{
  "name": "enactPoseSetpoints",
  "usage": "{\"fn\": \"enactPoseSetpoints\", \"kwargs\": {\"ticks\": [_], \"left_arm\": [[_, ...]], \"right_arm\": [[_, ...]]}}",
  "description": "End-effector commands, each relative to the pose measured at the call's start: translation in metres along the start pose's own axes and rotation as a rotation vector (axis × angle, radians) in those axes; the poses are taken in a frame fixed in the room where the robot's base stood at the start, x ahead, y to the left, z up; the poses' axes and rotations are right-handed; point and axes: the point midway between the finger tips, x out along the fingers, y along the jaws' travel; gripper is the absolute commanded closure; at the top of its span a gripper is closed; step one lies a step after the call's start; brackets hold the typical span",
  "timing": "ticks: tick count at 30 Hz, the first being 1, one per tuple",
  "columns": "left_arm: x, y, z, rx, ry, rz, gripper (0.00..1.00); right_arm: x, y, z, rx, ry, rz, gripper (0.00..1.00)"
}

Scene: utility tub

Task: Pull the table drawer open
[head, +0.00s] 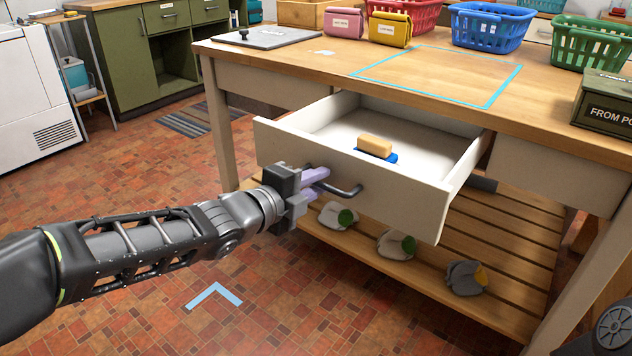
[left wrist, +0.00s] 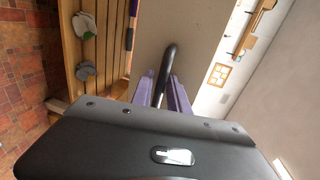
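The table drawer (head: 350,190) is a pale box that stands well out from the wooden table (head: 440,85), its inside showing. Its dark bar handle (head: 348,191) is on the front panel. My left gripper (head: 322,182) is at the handle's left part. In the left wrist view the handle (left wrist: 170,58) runs between the two purple fingers, which look closed on it. The exact contact is partly hidden by the gripper body. My right gripper is not in view.
Baskets, including a blue one (head: 491,27), small pouches and a green box (head: 606,103) stand on the table. A slatted lower shelf (head: 500,250) holds several grey items. The floor left of the table is mostly clear.

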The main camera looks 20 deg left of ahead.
Motion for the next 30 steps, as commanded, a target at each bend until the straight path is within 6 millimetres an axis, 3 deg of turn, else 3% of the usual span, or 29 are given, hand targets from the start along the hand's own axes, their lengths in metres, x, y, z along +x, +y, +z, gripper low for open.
{"fn": "enactPoseSetpoints", "kwargs": {"ticks": [8, 21, 30], "left_arm": [[-0.008, -0.002, 0.001, -0.001, -0.002, -0.002, 0.8], [-0.072, -0.004, 0.001, -0.001, -0.002, -0.002, 0.8], [-0.078, 0.0, 0.0, -0.001, 0.0, 0.0, 0.8]], "right_arm": [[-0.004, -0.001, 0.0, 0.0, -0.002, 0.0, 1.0], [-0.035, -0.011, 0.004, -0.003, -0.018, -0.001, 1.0], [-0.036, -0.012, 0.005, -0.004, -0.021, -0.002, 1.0]]}}
